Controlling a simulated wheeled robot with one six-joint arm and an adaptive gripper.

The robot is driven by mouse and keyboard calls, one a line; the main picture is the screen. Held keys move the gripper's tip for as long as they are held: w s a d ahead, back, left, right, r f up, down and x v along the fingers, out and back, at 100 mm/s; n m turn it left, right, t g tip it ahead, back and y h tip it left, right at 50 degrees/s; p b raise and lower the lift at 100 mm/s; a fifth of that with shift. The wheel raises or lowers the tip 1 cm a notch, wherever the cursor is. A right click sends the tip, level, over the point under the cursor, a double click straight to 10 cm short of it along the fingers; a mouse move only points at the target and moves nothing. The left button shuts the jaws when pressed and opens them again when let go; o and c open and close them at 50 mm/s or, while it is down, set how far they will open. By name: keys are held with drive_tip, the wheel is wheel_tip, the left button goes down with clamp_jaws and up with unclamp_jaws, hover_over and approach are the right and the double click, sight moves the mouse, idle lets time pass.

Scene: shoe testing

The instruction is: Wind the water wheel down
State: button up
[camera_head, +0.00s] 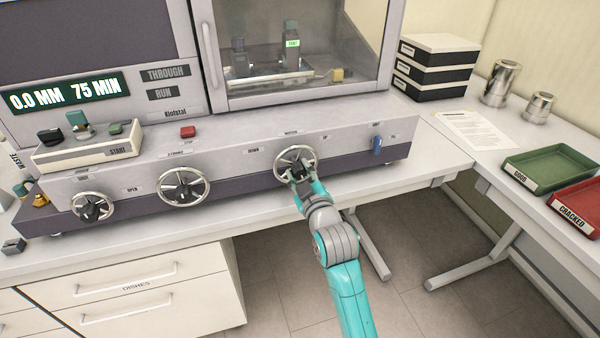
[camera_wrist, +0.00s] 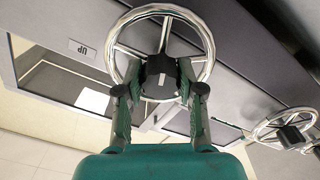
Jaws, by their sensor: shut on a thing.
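The water wheel (camera_head: 295,149) is the rightmost of three spoked metal handwheels on the machine's front panel. A DOWN label is at its left and an UP label at its right; the label above is too small to read surely. In the wrist view its rim (camera_wrist: 161,10) surrounds a black hub (camera_wrist: 160,72). My gripper (camera_head: 298,174) reaches the wheel from the front and below. In the wrist view its two fingers stand on either side of the hub, shut on it. The fingers hide the wheel's lower part.
Two more handwheels (camera_head: 184,187) (camera_head: 92,206) are to the left on the panel. A blue lever (camera_head: 377,145) is to the right. The display (camera_head: 65,93) reads 0.0 MM 75 MIN. A green tray (camera_head: 550,168) and a red tray (camera_head: 580,205) lie on the right bench.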

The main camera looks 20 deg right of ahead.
drive_tip(key=shift+n, duration=1)
drive_tip(key=o, duration=1.1)
drive_tip(key=shift+o, duration=0.2)
drive_tip(key=s, duration=1.2)
